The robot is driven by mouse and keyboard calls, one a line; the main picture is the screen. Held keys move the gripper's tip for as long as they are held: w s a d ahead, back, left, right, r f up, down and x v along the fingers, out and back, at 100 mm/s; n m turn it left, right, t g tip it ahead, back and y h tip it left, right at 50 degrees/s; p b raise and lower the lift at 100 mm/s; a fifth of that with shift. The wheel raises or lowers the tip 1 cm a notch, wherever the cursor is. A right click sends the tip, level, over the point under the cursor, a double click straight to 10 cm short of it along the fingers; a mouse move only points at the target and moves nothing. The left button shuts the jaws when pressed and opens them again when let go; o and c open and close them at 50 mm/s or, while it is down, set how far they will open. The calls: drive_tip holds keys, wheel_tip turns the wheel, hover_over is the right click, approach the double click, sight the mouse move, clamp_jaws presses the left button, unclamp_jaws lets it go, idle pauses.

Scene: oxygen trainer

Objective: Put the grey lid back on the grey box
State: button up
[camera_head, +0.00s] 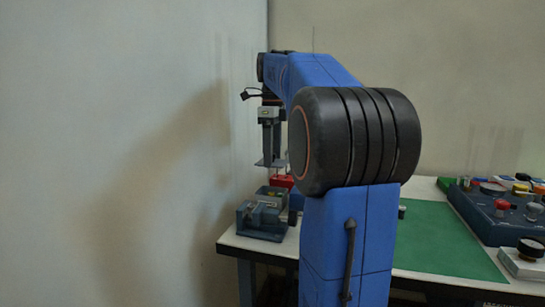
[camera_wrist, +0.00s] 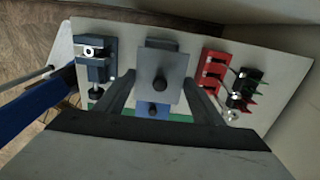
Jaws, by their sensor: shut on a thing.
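The grey lid, a flat square plate with a dark round knob, is in my gripper in the wrist view (camera_wrist: 168,63). In the head view the lid (camera_head: 265,163) shows as a thin plate, roughly level, at the lower end of the fingers. My gripper (camera_head: 271,148) is shut on the lid, high above the left end of the table. In the wrist view my gripper's two fingers (camera_wrist: 160,84) reach in from below on either side of the lid. I cannot make out the grey box for certain; the lid covers part of the table.
A blue vise-like device (camera_head: 262,218) stands at the table's left corner, also in the wrist view (camera_wrist: 95,70). A red block (camera_head: 282,180) is behind it. Red (camera_wrist: 211,72) and black-green parts (camera_wrist: 245,88) stand right of the lid. A blue control panel (camera_head: 490,212) is at right.

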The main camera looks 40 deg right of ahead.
drive_tip(key=shift+w+a, duration=0.1)
drive_tip(key=shift+a, duration=0.1)
drive_tip(key=shift+f, duration=2.45)
drive_tip(key=shift+f, duration=2.1)
drive_tip(key=o, duration=1.1)
drive_tip(key=shift+o, duration=0.2)
drive_tip(key=shift+r, duration=0.1)
